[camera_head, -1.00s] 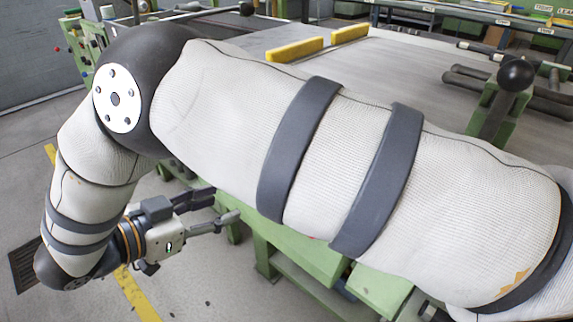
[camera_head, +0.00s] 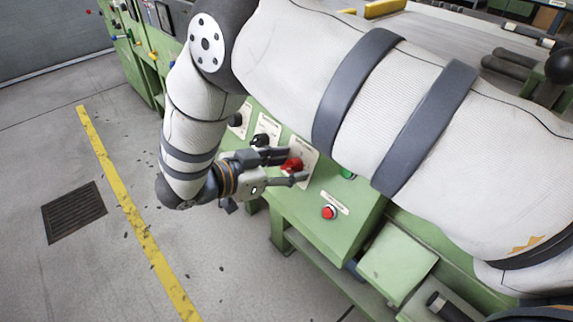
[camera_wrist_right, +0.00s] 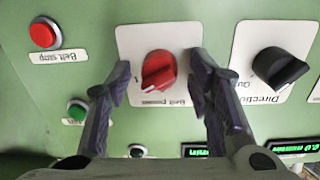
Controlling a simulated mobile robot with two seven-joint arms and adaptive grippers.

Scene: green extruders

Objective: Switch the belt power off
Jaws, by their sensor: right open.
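The belt power switch is a red rotary knob (camera_head: 292,165) on a pale plate on the green control panel. In the right wrist view the red knob (camera_wrist_right: 159,72) sits at the middle, above the printed words "Belt power", which appear upside down. My right gripper (camera_head: 296,167) is open, with one finger on each side of the knob. In the wrist view the fingers of the right gripper (camera_wrist_right: 160,68) flank the knob with visible gaps, so they look apart from it. My left gripper is not in view.
A black direction knob (camera_wrist_right: 280,68) sits beside the belt power plate. A red belt stop button (camera_wrist_right: 44,34) and a green button (camera_wrist_right: 77,110) are on the other side. Open floor with a yellow line (camera_head: 130,210) lies left.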

